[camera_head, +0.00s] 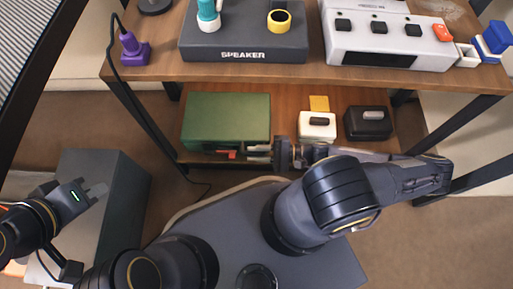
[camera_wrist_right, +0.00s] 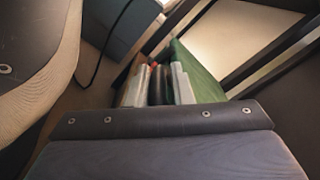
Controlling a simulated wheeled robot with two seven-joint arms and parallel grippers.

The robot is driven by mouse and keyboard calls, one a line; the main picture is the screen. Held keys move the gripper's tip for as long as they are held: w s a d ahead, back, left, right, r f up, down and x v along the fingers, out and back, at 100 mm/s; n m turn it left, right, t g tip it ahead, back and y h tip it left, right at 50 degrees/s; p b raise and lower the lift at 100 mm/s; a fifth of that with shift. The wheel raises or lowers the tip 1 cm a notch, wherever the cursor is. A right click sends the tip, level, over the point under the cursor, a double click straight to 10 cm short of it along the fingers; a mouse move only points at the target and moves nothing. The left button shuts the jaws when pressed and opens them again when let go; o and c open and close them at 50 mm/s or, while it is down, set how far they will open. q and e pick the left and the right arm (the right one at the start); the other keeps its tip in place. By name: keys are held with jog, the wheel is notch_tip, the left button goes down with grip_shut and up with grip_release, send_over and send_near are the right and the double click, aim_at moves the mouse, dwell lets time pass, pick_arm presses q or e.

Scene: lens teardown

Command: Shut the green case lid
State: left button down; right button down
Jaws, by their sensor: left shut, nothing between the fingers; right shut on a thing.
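The green case (camera_head: 227,118) lies on the lower shelf at the left, with its broad green lid on top and a red latch (camera_head: 228,155) at the front. I cannot tell whether the lid is fully down. My right gripper (camera_head: 259,153) is at the case's front right corner, shut on what looks like the lid's edge. In the right wrist view the fingers (camera_wrist_right: 158,86) close around a dark green strip, partly hidden, beside the green panel (camera_wrist_right: 200,70). My left gripper (camera_head: 97,191) is shut and empty, away at the left over a grey box.
A white case (camera_head: 317,131) and a black case (camera_head: 368,127) stand right of the green case on the lower shelf (camera_head: 290,103). The upper shelf (camera_head: 165,62) overhangs behind, bearing a speaker base (camera_head: 243,42) and a white switch panel (camera_head: 388,45). Black shelf legs flank both sides.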

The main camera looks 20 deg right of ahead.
jog(key=shift+w+d+f, duration=0.1)
jog(key=shift+w+f, duration=0.05)
jog(key=shift+f, duration=0.25)
jog(key=shift+w+d+f, duration=0.1)
jog(key=shift+f, duration=0.3)
jog(key=shift+f+b, duration=0.1)
jog(key=shift+b, duration=0.2)
jog(key=c, duration=1.4)
grip_release()
jog(key=shift+a+f, duration=0.1)
jog(key=shift+o, duration=0.2)
jog(key=p+v, duration=0.2)
jog(key=v, duration=0.4)
jog(key=shift+s+d, duration=0.2)
jog(key=shift+d, duration=0.15)
jog(key=shift+s+d+r, duration=0.2)
jog(key=shift+s+d, duration=0.05)
jog(key=shift+d, duration=0.15)
jog(key=shift+r, duration=0.1)
